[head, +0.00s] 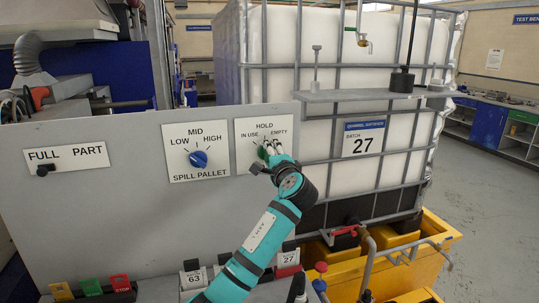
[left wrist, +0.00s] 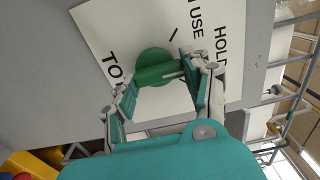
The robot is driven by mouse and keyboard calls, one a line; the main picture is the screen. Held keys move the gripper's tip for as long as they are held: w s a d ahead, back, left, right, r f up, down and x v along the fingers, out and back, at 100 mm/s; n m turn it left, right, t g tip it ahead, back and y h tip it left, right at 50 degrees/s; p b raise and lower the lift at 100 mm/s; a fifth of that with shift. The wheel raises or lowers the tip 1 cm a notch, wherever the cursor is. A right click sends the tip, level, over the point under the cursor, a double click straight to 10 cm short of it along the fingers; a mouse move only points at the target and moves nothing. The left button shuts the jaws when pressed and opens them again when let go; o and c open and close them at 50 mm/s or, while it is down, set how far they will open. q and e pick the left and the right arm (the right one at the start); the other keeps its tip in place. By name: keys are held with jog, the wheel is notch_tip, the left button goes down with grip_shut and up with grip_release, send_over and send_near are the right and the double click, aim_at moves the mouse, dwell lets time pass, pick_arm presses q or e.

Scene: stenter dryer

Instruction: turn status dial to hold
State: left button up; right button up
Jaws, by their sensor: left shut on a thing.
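The status dial is a green round knob (head: 262,153) on a white plate (head: 246,131) marked HOLD, IN USE and EMPTY, at the right part of the grey panel. In the left wrist view the green knob (left wrist: 153,62) has a raised bar across it, and the plate (left wrist: 95,28) also shows part of a word starting TO. A black tick lies between the knob and the word USE. My left gripper (head: 268,157) is shut on the knob's bar, one finger at each end in the wrist view (left wrist: 158,88). I cannot tell which label the knob points to.
A blue SPILL PALLET dial (head: 198,159) and a FULL/PART switch (head: 46,169) are left on the same panel (head: 120,220). A caged white tank (head: 390,100) stands behind on a yellow pallet (head: 440,230). A grey shelf (head: 340,96) juts out at upper right.

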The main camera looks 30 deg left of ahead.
pick_arm(q)
jog(key=shift+f, duration=0.1)
jog(key=o, duration=1.2)
jog(key=shift+c, duration=0.2)
jog(key=v, duration=1.2)
